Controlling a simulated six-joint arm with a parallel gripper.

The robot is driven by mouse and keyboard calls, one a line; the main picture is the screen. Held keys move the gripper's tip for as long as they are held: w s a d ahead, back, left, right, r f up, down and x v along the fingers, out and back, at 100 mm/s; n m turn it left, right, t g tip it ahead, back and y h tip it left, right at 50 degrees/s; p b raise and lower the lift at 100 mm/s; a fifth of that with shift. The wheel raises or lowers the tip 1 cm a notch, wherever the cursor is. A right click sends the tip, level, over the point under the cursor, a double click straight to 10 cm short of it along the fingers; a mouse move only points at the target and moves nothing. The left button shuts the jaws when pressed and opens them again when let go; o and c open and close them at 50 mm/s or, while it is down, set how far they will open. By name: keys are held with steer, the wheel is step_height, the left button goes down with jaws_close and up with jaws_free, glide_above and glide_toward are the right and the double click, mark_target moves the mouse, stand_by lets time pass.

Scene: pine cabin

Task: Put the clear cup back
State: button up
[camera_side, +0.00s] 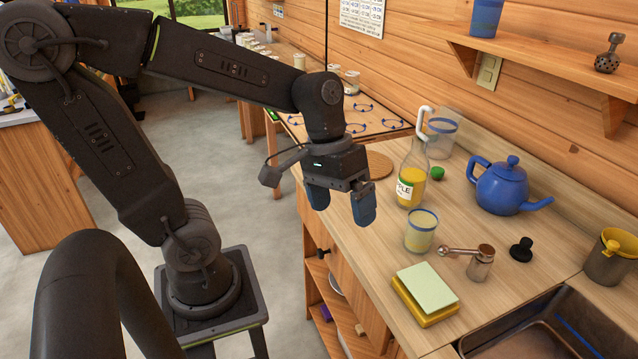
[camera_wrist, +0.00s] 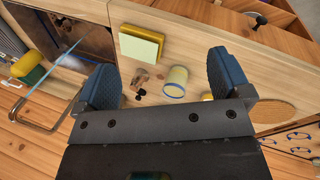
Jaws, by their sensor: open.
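A clear cup (camera_side: 421,232) with a blue rim band and pale yellow in its lower part stands upright on the wooden counter. It also shows in the wrist view (camera_wrist: 175,82), between the fingers in the picture. A larger clear container (camera_side: 442,138) with a blue band stands farther back, partly behind the juice bottle (camera_side: 411,178). Blue marked rings (camera_side: 365,107) lie on the far counter section, with no cup on the ones I see. My gripper (camera_side: 341,206) is open and empty, above and left of the cup, fingers down, apart from it.
A blue teapot (camera_side: 503,188), a green lime (camera_side: 437,173), a metal handled tool (camera_side: 480,262) and a black knob-like piece (camera_side: 521,249) surround the cup. Sponges (camera_side: 425,293) lie in front, near the sink (camera_side: 540,330). A round wooden board (camera_side: 376,164) lies behind my gripper.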

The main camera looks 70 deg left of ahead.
steer(key=s+r+m+t+y, duration=0.1)
steer(key=m+t, duration=0.1)
steer(key=s+a+r+m+t+y, duration=0.1)
steer(key=s+r+t+y, duration=0.1)
steer(key=shift+s+r+m, duration=0.15)
steer(key=shift+r+m, duration=0.15)
steer(key=shift+m, duration=0.1)
steer(key=shift+c, duration=0.4)
stand_by(0.7)
